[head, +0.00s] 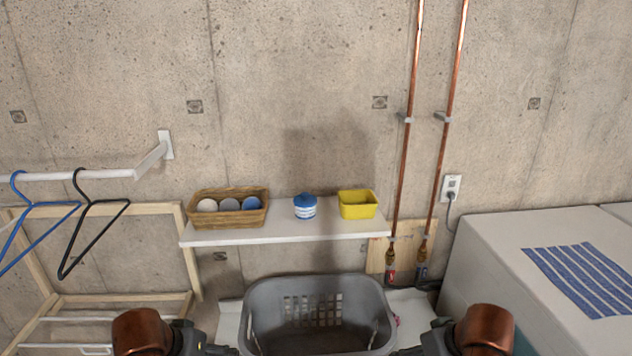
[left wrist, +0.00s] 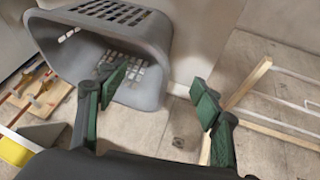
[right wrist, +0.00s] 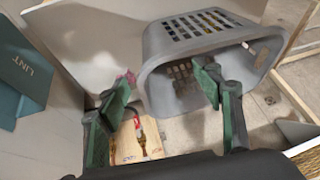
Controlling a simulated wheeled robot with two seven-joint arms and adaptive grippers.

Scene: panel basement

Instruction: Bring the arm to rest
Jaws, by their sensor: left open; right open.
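My two arms reach in at the bottom of the head view, one on each side of a grey laundry basket (head: 262,300). My left gripper shows in the left wrist view (left wrist: 160,95) with its green fingers spread and nothing between them. My right gripper shows in the right wrist view (right wrist: 165,100), also spread and empty. The grey basket is behind the fingers in both wrist views. In the head view the gripper tips are mostly hidden at the lower edge.
A white wall shelf (head: 240,237) holds a wicker basket (head: 230,218) with balls, a blue-and-white jar (head: 305,207) and a yellow bin (head: 358,204). Hangers (head: 92,205) hang from a rail at left. A white appliance (head: 500,240) with a striped cloth (head: 580,275) stands right.

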